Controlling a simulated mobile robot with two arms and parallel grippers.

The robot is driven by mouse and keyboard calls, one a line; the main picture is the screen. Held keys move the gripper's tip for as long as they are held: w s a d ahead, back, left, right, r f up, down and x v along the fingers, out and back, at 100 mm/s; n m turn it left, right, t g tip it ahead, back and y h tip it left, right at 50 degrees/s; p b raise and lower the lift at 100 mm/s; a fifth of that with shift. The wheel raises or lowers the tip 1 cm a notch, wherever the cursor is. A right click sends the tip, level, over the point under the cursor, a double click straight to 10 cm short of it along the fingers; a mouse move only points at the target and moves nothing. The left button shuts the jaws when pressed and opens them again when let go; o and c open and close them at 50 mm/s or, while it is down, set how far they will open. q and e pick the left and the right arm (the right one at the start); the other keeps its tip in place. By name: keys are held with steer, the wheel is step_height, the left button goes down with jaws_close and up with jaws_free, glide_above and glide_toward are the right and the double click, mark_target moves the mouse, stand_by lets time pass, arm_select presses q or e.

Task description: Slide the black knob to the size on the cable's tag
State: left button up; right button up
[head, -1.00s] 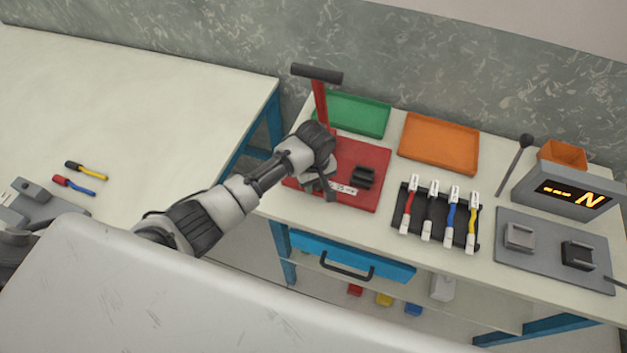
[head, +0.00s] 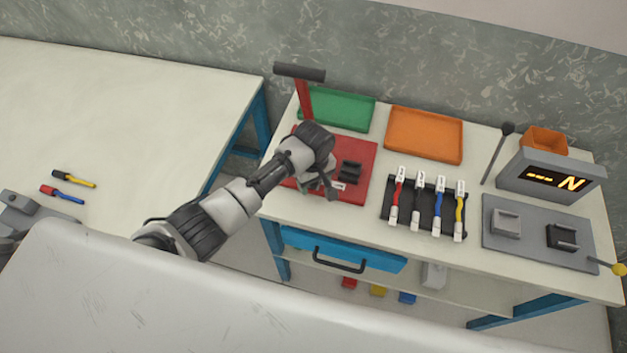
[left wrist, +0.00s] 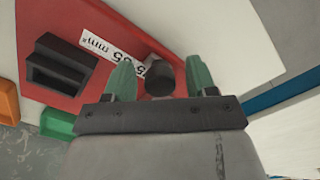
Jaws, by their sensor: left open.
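The black knob (left wrist: 160,78) stands between the two green fingers of my left gripper (left wrist: 160,70) in the left wrist view. The fingers are open, with a gap visible on each side of the knob. A white size scale (left wrist: 110,40) marked in mm² lies beside it on the red plate (left wrist: 60,15), its numbers partly covered. In the head view my left gripper (head: 328,188) is low over the red plate (head: 362,160) and hides the knob. Cables with white tags, such as the red cable (head: 398,190), lie in a black rack (head: 426,205); their tags are unreadable.
Green (head: 340,110) and orange (head: 425,135) trays lie behind. A gap separates the benches.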

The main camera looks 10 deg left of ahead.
arm_select(q)
step_height(320, 180, up, 10)
steer(key=shift+r, duration=0.2)
stand_by(0.5)
steer(key=s+a+m+t, duration=0.1)
steer(key=s+a+m, duration=0.2)
steer(key=s, duration=0.6)
steer(key=s+a+m+t, duration=0.1)
steer(key=s+a+m, duration=0.25)
steer(key=s, duration=0.55)
steer(key=s+a+m+t, duration=0.2)
steer(key=s+m, duration=0.2)
steer(key=s, duration=0.4)
step_height(320, 180, down, 25)
steer(key=g+b, duration=0.2)
steer(key=s+a+f+g, duration=0.1)
steer(key=s+a+f, duration=0.2)
steer(key=s+f, duration=1.4)
step_height(320, 180, down, 2)
steer(key=shift+s+f+b, duration=0.1)
steer(key=shift+s+b, duration=0.15)
steer(key=shift+b, duration=0.05)
